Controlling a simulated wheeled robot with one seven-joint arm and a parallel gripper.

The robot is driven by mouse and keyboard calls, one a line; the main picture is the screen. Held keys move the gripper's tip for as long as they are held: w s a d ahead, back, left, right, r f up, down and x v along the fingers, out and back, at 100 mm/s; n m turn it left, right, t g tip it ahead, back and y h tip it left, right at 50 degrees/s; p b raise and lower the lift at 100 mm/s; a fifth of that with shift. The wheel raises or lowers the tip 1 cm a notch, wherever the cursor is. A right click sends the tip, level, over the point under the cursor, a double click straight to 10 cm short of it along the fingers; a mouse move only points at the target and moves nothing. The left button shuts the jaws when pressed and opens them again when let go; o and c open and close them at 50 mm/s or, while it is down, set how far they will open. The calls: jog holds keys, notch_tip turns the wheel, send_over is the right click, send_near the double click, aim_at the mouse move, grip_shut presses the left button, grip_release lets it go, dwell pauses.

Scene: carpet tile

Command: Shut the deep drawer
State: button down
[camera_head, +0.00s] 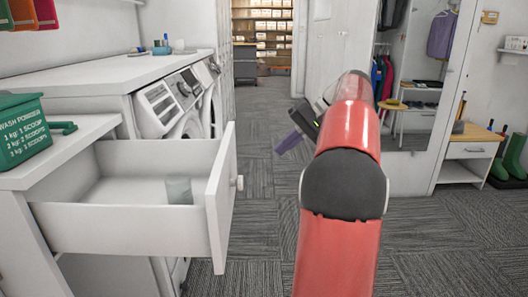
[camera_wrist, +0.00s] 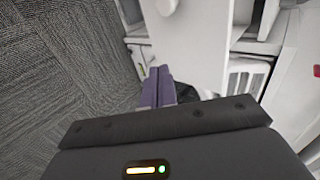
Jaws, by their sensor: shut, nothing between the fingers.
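The deep drawer (camera_head: 130,230) is a white drawer pulled well out of the white cabinet at the left in the head view. A small clear tumbler (camera_head: 178,189) stands inside it. The drawer front (camera_head: 222,195) carries a round white knob (camera_head: 238,182). My gripper (camera_head: 288,143) is to the right of the drawer front and apart from it, over the carpet. Its purple fingers are together with nothing between them, and they show in the wrist view (camera_wrist: 157,88). The drawer front (camera_wrist: 197,40) and knob (camera_wrist: 167,6) show at the top of that view.
A green washing powder box (camera_head: 22,132) with a scoop stands on the cabinet top. Washing machines (camera_head: 170,105) stand behind the drawer under a white counter. The carpet aisle (camera_head: 262,190) right of the drawer is clear. A mirror and small bench are at the right.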

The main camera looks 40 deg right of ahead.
jog(key=shift+w+a+r+b+x, duration=0.15)
jog(key=shift+a+r+x, duration=0.15)
jog(key=shift+x, duration=1.6)
jog(key=shift+w+a+r+b+x, duration=0.2)
jog(key=shift+r+x, duration=0.15)
jog(key=shift+x, duration=1.5)
jog(key=shift+w+a+r+b+x, duration=0.15)
jog(key=shift+a+r+x, duration=0.2)
jog(key=shift+x, duration=1.55)
